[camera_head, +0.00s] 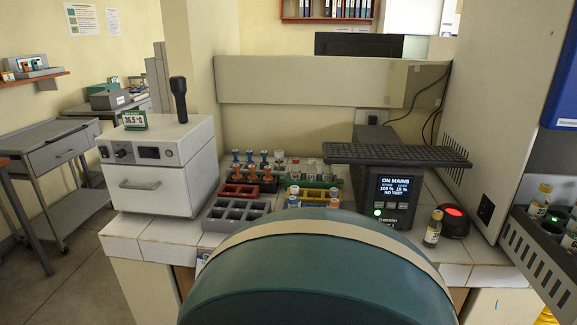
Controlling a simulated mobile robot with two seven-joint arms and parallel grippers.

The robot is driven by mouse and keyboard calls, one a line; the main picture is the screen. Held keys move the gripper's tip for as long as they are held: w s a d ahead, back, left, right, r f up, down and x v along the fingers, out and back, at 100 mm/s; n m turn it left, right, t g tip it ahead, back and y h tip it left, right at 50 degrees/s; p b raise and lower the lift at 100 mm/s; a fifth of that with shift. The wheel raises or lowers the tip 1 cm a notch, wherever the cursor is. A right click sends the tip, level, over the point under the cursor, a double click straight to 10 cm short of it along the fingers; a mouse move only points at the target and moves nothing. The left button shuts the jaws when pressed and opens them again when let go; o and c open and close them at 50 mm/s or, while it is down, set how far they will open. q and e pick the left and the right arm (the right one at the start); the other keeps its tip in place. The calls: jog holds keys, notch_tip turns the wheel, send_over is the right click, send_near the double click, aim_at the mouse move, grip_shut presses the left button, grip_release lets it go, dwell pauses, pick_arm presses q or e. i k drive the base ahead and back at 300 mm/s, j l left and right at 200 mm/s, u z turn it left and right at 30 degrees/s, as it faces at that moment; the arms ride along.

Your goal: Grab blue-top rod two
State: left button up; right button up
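Several small rods or tubes stand in racks on the white tiled bench. Blue-top rods (236,156) show at the back left, in a row over a dark rack whose tubes also have orange-brown parts. Which one is rod two cannot be told, as no labels are readable. Neither of my grippers is in view.
A grey empty rack (235,214) and a red rack (239,190) lie at left, beside a white incubator (160,165). A green rack (316,182) is behind the yellow one. A dark instrument (393,196) with a lit screen and a vial (433,229) stand right.

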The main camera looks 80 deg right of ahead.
aim_at(249, 153)
jog(key=z, duration=1.85)
